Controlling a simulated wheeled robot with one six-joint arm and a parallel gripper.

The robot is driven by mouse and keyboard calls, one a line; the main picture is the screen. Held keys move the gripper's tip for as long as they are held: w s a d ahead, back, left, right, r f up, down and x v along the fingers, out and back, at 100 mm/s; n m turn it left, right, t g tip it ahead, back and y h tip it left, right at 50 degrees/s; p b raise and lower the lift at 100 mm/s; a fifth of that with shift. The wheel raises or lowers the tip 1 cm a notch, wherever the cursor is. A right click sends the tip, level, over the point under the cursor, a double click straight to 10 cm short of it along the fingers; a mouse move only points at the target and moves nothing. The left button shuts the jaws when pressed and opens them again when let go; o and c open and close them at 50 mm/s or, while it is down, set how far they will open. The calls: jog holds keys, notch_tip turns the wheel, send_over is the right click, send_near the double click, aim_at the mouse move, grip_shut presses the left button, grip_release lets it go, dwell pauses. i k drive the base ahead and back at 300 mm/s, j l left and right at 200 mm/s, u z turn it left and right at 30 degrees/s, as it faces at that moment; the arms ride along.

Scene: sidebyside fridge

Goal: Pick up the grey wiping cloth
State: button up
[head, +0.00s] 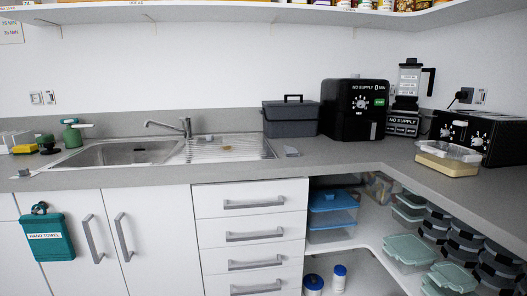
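No thing in view is clearly the grey wiping cloth. A small grey object (292,152) lies on the counter just right of the sink's drainboard, in front of the dark grey box. Another small greyish item (24,172) lies near the counter's front edge at the far left. Both are too small to tell whether either is a cloth. My gripper is not in view.
The steel sink (120,153) and tap (184,127) are at left. A dark grey box (290,119), black appliance (352,108), blender (408,85) and toaster (478,133) line the back. A lidded container (448,158) stands right. Open shelves below hold tubs; front counter is mostly clear.

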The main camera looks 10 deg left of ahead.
aim_at(289, 153)
jog(key=i+j, duration=0.1)
jog(key=i, duration=1.1)
jog(key=i+j+z, duration=0.1)
jog(key=i, duration=0.5)
